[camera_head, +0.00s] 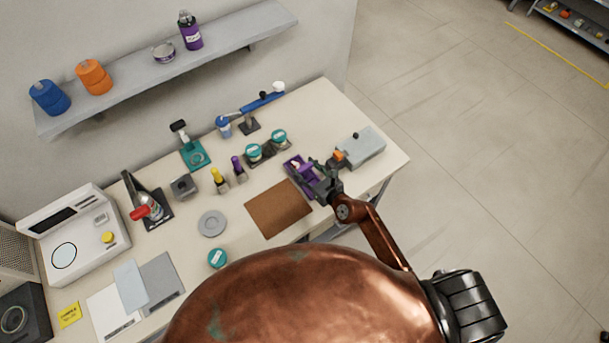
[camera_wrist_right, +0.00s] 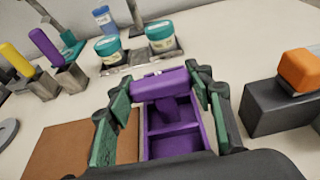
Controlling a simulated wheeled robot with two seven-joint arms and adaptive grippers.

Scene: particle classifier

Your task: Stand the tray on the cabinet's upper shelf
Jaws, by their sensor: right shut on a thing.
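The purple tray (camera_head: 291,164) is at the right part of the workbench, by the far right corner of a brown mat. In the right wrist view the tray (camera_wrist_right: 178,143) shows inner compartments and a raised purple part at its far end. My right gripper (camera_head: 314,177) is over the tray. In the wrist view its green-padded fingers (camera_wrist_right: 160,95) are on either side of the tray, shut on it. I cannot tell whether the tray touches the bench. My left gripper is not in view. I cannot identify the cabinet or its upper shelf in these views.
The brown mat (camera_head: 277,209) lies left of the tray. A grey box with an orange part (camera_head: 363,149) stands close on its right. Teal-lidded jars (camera_head: 279,137) stand behind. A wall shelf (camera_head: 215,50) holds several containers. Open floor (camera_head: 470,150) lies right of the bench.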

